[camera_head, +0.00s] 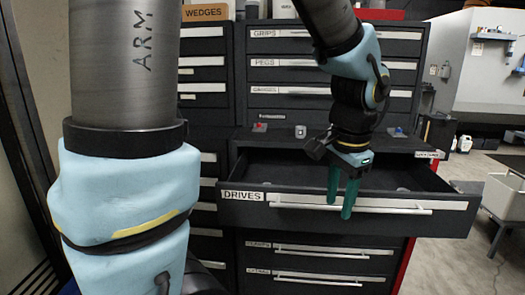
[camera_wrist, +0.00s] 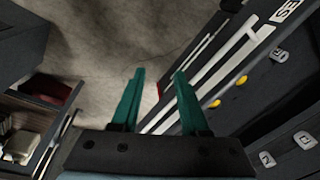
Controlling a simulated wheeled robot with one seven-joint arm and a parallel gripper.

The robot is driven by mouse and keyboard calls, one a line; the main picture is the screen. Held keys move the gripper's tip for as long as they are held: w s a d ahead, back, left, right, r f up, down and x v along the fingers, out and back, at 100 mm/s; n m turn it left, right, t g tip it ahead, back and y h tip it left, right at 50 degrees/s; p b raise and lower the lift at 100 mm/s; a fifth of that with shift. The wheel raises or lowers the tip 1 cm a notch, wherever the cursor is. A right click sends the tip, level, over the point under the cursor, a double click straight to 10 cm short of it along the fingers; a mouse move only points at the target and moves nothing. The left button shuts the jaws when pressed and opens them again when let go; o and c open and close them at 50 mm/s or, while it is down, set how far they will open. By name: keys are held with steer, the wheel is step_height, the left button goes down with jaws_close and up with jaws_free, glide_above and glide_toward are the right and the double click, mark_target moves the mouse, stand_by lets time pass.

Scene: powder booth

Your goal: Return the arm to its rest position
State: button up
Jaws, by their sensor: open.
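My gripper (camera_head: 341,203) hangs fingers-down from my arm in the head view, with its two teal fingers in front of the open DRIVES drawer (camera_head: 240,215). The fingers overlap the drawer's label strip and handle (camera_head: 400,208) in the picture; I cannot tell whether they touch. In the wrist view my gripper (camera_wrist: 160,73) has its fingers apart, with nothing between them but the floor and a drawer edge behind.
The dark cabinet (camera_head: 283,75) has shut drawers above and below the open one. Small parts, one red (camera_head: 260,127), stand on the ledge above it. A grey bin (camera_head: 506,208) stands at the right. The floor (camera_head: 455,262) between is clear.

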steer(key=w+a+f+n, duration=0.1)
steer(key=a+f+n, duration=0.1)
steer(key=a+n, duration=0.2)
steer(key=w+a+f+n, duration=0.2)
steer(key=a+n, duration=0.2)
steer(key=a, duration=0.6)
steer(key=w+a+f+n, duration=0.1)
steer(key=a+f+n, duration=0.2)
steer(key=a, duration=0.5)
steer(key=shift+w+n, duration=0.2)
steer(key=shift+n, duration=0.3)
